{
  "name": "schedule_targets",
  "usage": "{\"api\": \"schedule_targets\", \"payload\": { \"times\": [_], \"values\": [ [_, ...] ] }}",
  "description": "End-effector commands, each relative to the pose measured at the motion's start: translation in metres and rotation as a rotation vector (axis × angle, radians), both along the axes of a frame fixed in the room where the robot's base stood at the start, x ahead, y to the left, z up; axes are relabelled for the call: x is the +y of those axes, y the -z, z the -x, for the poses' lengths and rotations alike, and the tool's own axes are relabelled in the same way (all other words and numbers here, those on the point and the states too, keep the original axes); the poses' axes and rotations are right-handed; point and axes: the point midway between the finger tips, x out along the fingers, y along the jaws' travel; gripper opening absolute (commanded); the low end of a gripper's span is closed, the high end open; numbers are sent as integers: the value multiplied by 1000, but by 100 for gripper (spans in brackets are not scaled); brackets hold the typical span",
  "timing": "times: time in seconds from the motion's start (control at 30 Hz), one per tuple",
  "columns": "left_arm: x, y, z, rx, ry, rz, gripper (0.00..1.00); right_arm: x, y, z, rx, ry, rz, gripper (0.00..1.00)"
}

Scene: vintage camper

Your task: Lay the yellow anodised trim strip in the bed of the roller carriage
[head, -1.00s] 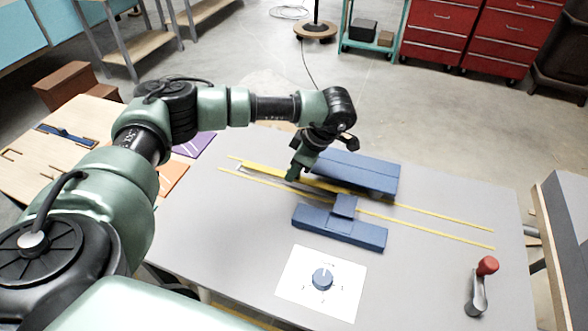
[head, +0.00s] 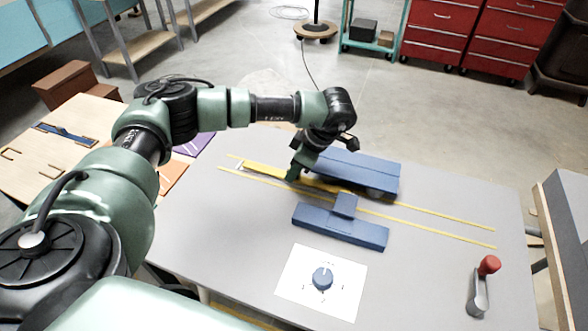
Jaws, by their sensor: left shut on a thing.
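The yellow trim strip (head: 264,172) lies lengthwise just above or on the grey table; I cannot tell which. Its left end shows near the rear thin yellow line. My left gripper (head: 293,174) points down and is shut on the strip near its middle. The strip's right part runs between two blue bodies and is partly hidden. These look like the roller carriage: a long rear block (head: 358,170), a long front block (head: 338,227) and a small block (head: 344,204) behind the front one. The bed between them is partly covered. My right gripper is out of view.
Two thin yellow lines (head: 440,231) run along the grey table (head: 225,245). A white card with a blue dial (head: 322,278) lies in front. A red-knobbed crank (head: 488,265) is at right. A wooden board (head: 30,160) with slots is at left.

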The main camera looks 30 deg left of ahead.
Motion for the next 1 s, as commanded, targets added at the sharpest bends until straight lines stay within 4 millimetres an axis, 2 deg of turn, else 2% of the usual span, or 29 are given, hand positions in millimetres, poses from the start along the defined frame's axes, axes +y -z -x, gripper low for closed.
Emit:
{"api": "schedule_targets", "payload": {
  "times": [0.7,0.73,0.8,1.0],
  "values": [
    [0,8,0,0,0,0,0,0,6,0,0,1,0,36],
    [0,8,0,0,0,0,26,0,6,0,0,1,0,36],
    [0,8,0,0,0,0,43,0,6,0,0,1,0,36],
    [0,7,0,0,0,0,43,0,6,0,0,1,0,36]
  ]
}}
